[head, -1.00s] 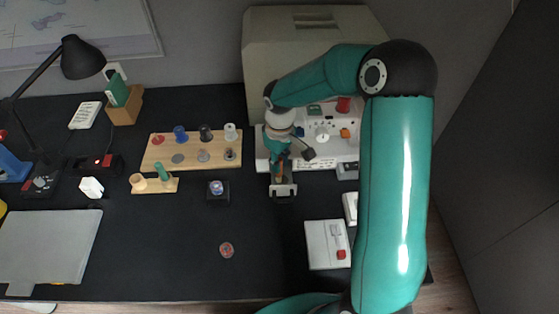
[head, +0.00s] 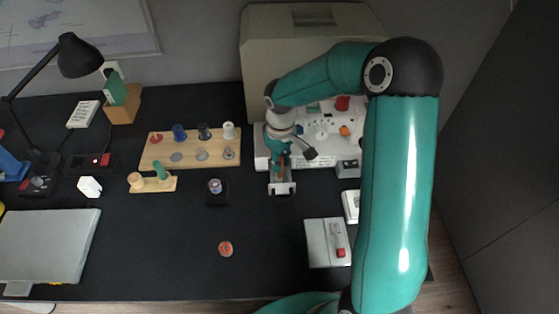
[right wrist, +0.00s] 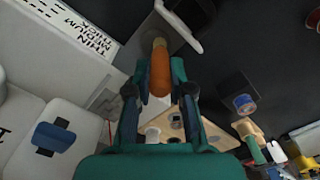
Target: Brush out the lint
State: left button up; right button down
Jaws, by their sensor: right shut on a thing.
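My right gripper (head: 281,166) is at the front of the white sewing machine (head: 262,150). In the right wrist view the right gripper (right wrist: 158,85) is shut on an orange-brown brush handle (right wrist: 160,72), with a finger on each side. The handle's tan far end points towards a pale metal plate (right wrist: 172,30). That plate (head: 283,188) juts out at the machine's front in the head view, just below the gripper. The bristles and any lint are too small or hidden to make out. My left gripper is not in view.
A wooden spool board (head: 148,162) and a small wooden stand (head: 150,187) lie left of the gripper. A small dark block (head: 210,199) and a red disc (head: 225,248) stand nearer. A white switch box (head: 318,245) is at front right.

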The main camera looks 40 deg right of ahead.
jog(key=shift+s+d, duration=0.3)
jog(key=shift+d, duration=0.1)
dwell(0.7)
jog(key=shift+w+d, duration=0.15)
jog(key=shift+d, duration=0.1)
dwell(0.5)
jog(key=shift+w+d, duration=0.1)
jog(key=shift+w, duration=0.2)
dwell(0.6)
jog(key=shift+r, duration=0.1)
jog(key=shift+a+r+p, duration=0.2)
jog(key=shift+r+p, duration=1)
jog(key=shift+r, duration=0.5)
jog(key=shift+a+r+p, duration=0.2)
jog(key=shift+r+p, duration=0.95)
jog(key=shift+r, duration=0.55)
